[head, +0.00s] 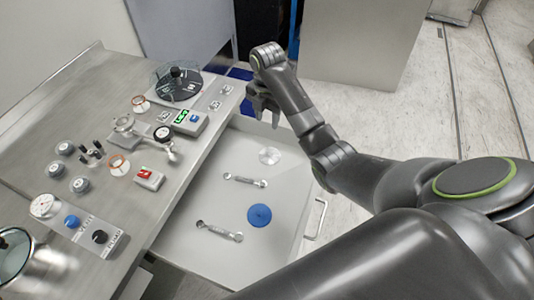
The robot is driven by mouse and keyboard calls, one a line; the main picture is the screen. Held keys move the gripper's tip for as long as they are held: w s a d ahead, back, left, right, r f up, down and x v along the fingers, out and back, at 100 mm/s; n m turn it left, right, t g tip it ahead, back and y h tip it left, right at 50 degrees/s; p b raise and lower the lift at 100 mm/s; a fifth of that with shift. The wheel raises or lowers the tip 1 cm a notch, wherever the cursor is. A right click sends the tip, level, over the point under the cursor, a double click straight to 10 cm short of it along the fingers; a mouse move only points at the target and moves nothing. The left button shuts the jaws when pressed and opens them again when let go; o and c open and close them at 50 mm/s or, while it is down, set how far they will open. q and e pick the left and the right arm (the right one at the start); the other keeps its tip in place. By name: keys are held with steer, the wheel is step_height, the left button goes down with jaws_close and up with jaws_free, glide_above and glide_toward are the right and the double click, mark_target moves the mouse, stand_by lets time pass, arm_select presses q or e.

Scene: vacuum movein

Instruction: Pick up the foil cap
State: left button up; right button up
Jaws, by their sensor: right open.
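A silvery, shiny round disc that looks like the foil cap (270,156) lies flat in the open drawer, toward its far end. My right gripper (263,115) is above the far end of the drawer, pointing down, open and empty. In the picture it is above the foil cap and apart from it. My left gripper is not in view.
The drawer (220,262) also holds two wrenches, one nearer (219,232) and one farther (245,180), and a blue disc (259,215). The steel bench (105,195) on the left carries knobs, gauges, a red switch box (149,178) and a round chamber lid (179,84).

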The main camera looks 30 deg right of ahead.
step_height(320, 180, down, 4)
steer(key=r+b, duration=0.1)
steer(key=b, duration=0.3)
glide_above(270, 153)
steer(key=f, duration=0.6)
steer(key=shift+w+a+f, duration=0.15)
steer(key=shift+a+f, duration=0.15)
steer(key=shift+a, duration=0.05)
steer(key=shift+f, duration=0.5)
steer(key=f, duration=0.5)
steer(key=shift+d, duration=0.25)
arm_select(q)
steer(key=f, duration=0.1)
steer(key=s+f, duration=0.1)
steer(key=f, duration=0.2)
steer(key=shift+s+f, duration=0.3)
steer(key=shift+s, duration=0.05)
arm_select(e)
steer(key=shift+c, duration=0.2)
jaws_close()
